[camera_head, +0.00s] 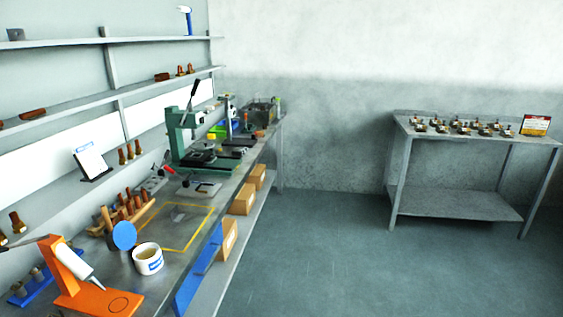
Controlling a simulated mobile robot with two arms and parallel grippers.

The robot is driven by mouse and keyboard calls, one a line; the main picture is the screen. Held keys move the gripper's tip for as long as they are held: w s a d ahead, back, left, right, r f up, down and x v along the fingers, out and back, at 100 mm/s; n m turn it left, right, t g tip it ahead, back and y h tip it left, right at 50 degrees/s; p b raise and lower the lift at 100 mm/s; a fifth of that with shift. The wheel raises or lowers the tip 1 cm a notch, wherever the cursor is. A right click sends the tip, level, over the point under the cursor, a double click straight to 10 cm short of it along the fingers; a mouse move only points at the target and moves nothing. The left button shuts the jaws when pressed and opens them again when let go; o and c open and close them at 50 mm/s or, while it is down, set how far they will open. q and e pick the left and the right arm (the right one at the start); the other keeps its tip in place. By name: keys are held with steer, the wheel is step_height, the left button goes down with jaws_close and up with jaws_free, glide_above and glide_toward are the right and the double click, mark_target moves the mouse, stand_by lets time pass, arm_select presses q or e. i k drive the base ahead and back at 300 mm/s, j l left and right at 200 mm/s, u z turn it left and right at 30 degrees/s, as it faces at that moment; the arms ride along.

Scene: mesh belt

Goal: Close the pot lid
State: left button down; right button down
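A white pot (148,260) with a blue label stands on the metal workbench, near its front edge at the lower left. Its top is open and shows a pale tan inside. A round blue lid (124,236) stands upright at the pot's left rear side, its flat face turned toward me. I cannot tell whether the lid is hinged to the pot or only touches it. Neither of my grippers shows in the head view.
An orange stand (98,294) with a white tube is left of the pot. A wooden rack (126,214) of copper-coloured parts stands behind. A yellow-outlined area (186,228) is mostly clear. A green press (184,140) stands farther back. The floor right of the bench is free.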

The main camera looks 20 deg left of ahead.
mark_target(124, 234)
steer(key=i+u, duration=0.25)
steer(key=u, duration=0.15)
steer(key=i+u, duration=0.25)
steer(key=u, duration=0.15)
steer(key=i+u, duration=0.2)
steer(key=u, duration=0.2)
steer(key=i+l+u, duration=0.2)
steer(key=u, duration=0.2)
